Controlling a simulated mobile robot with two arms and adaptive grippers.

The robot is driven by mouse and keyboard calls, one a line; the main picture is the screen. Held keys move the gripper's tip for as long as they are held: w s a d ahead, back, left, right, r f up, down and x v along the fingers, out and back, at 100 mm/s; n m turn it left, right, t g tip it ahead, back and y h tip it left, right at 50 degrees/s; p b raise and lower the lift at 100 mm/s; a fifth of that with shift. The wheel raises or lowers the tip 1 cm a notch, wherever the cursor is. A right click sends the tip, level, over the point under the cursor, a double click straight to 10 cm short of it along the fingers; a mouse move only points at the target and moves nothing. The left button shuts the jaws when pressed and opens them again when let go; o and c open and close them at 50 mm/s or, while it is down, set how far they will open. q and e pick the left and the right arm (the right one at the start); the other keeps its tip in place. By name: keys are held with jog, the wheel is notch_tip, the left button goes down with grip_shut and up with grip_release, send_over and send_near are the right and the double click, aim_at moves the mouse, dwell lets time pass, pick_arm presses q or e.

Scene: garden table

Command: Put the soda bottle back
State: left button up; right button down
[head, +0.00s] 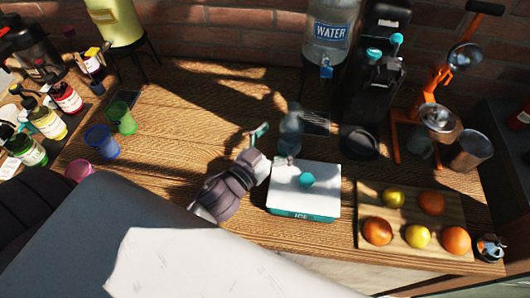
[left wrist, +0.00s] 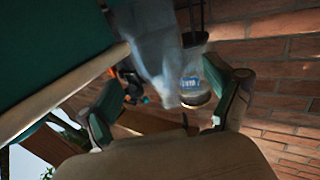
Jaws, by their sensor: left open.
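A clear, bluish bottle (head: 291,135), which looks like the soda bottle, stands upright on the wooden table behind the white-lidded ice box. In the left wrist view the see-through bottle (left wrist: 150,45) shows large between the two fingers. My left gripper (head: 273,147) is open just left of the bottle, its fingers spread toward it. The wrist view also shows the open fingers (left wrist: 165,110). I cannot tell whether either finger touches the bottle. My right gripper is not in view.
The ice box (head: 290,190) stands close in front of the bottle. Behind are a black machine (head: 375,85) with teal knobs, a water dispenser (head: 331,45) and an orange juicer (head: 432,85). A fruit board (head: 375,203) lies right. Cups and syrup bottles stand left.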

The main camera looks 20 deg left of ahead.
pick_arm(q)
jog(key=b+v, duration=0.1)
jog(key=v, duration=0.4)
jog(key=shift+s+f, duration=0.1)
jog(key=shift+s, duration=0.1)
jog(key=shift+s+a, duration=0.2)
jog(key=shift+s, duration=0.5)
